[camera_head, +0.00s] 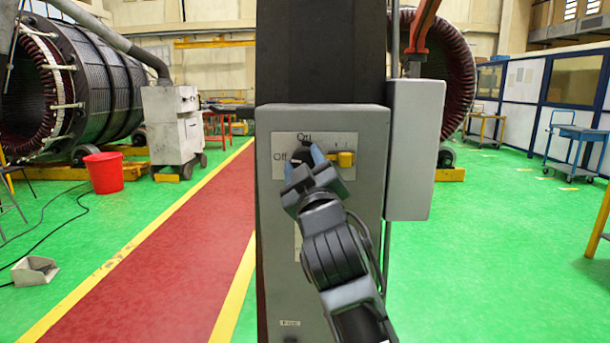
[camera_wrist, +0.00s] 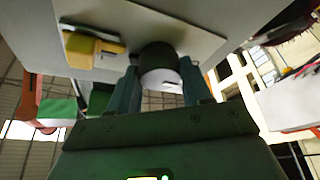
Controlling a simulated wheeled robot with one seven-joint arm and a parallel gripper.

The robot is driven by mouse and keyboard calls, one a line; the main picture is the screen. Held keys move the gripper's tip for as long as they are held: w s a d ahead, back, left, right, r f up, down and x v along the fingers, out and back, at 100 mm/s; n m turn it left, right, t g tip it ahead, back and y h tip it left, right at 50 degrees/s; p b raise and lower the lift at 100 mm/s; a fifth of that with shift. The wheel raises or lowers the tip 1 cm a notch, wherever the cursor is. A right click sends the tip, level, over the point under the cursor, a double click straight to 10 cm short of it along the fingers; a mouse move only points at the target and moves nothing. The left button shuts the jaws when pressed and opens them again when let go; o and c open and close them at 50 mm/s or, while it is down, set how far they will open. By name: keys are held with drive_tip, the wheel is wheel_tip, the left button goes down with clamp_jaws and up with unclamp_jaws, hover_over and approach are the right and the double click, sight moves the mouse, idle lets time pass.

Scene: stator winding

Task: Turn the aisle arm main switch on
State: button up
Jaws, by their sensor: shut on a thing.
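The main switch is a dark round knob (camera_wrist: 158,62) on a light plate (camera_head: 283,142) on the front of a grey control box (camera_head: 370,118). The plate reads "On" above the knob and "Off" at its left. My gripper (camera_head: 302,158) is at the plate, with its blue fingers on either side of the knob. In the wrist view my gripper (camera_wrist: 157,85) is shut on the knob, one finger at each side. In the head view the gripper hides most of the knob, so I cannot tell its setting.
A yellow part (camera_head: 346,159) sits on the plate just right of my gripper and shows in the wrist view (camera_wrist: 90,50). A second grey box (camera_head: 415,150) adjoins at the right. A red bucket (camera_head: 104,173) stands at the left. Green floor is open at both sides.

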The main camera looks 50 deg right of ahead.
drive_tip(key=shift+w+a+m+g+h+b, duration=0.1)
drive_tip(key=shift+m+g+h+b, duration=1.2)
drive_tip(key=shift+m+b, duration=2.9)
drive_tip(key=shift+w+a+m+g+h+b, duration=0.1)
drive_tip(key=shift+m+g+h+b, duration=0.55)
drive_tip(key=shift+m+g+b, duration=2.45)
drive_tip(key=shift+w+m+g+h+b, duration=0.1)
drive_tip(key=shift+m+g+h+b, duration=0.65)
drive_tip(key=shift+m+b, duration=4.5)
drive_tip(key=shift+n+b, duration=0.45)
drive_tip(key=shift+b, duration=0.25)
drive_tip(key=o, duration=1.1)
drive_tip(key=shift+c, duration=0.2)
drive_tip(key=shift+t, duration=0.25)
drive_tip(key=v, duration=0.7)
drive_tip(key=shift+s+a+p, duration=0.15)
drive_tip(key=shift+a+p, duration=0.15)
drive_tip(key=shift+a, duration=0.05)
drive_tip(key=shift+f, duration=0.15)
